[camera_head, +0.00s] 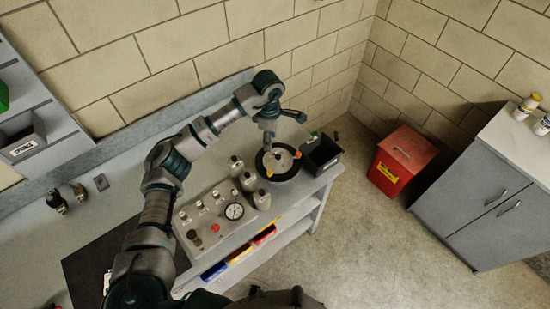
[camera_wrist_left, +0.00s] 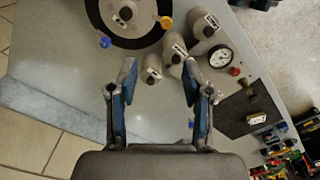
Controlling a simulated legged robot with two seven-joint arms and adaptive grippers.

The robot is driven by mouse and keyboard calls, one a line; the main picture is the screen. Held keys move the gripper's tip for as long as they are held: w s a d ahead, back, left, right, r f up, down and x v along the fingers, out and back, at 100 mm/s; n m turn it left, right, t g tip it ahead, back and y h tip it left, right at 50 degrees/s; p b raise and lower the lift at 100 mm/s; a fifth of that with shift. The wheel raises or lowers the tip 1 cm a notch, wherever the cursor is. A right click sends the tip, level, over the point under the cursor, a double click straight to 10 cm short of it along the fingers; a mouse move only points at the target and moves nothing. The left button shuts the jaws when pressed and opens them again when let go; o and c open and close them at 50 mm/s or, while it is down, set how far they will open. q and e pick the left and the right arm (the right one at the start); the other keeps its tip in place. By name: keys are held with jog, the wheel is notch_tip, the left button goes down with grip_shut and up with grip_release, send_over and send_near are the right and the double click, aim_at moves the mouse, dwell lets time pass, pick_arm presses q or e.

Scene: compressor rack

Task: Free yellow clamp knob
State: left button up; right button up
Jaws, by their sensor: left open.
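A round vessel with a black rim (camera_head: 278,177) stands near the right end of the bench, with small orange-yellow knobs (camera_head: 297,154) on its rim. In the left wrist view the vessel's black rim (camera_wrist_left: 105,12) is at the top. The yellow clamp knob (camera_wrist_left: 166,22) sits at its right edge and a blue knob (camera_wrist_left: 104,42) at its lower left. My left gripper (camera_wrist_left: 160,75) is open, with its two blue-padded fingers apart and no knob between them. In the head view the left gripper (camera_head: 268,143) points down at the vessel's far edge. My right gripper is not in view.
Several grey cylinders (camera_head: 249,181) and a round gauge (camera_head: 234,211) stand close beside the vessel. A black open bin (camera_head: 322,152) is at its right. A red box (camera_head: 400,160) and a grey cabinet (camera_head: 490,190) stand farther right. The floor between is clear.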

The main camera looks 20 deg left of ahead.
pick_arm(q)
jog(key=s+f, duration=0.2)
jog(key=p, duration=0.2)
send_over(270, 172)
notch_tip(270, 172, down, 8)
jog(key=f, duration=0.5)
jog(key=shift+s+d+f+p, duration=0.1)
jog(key=shift+d+f+p, duration=0.15)
jog(key=shift+p, duration=0.15)
jog(key=shift+a+f, duration=0.3)
jog(key=shift+f, duration=0.2)
jog(key=shift+a+f, duration=0.1)
jog(key=shift+a, duration=0.05)
jog(key=c, duration=0.8)
grip_shut()
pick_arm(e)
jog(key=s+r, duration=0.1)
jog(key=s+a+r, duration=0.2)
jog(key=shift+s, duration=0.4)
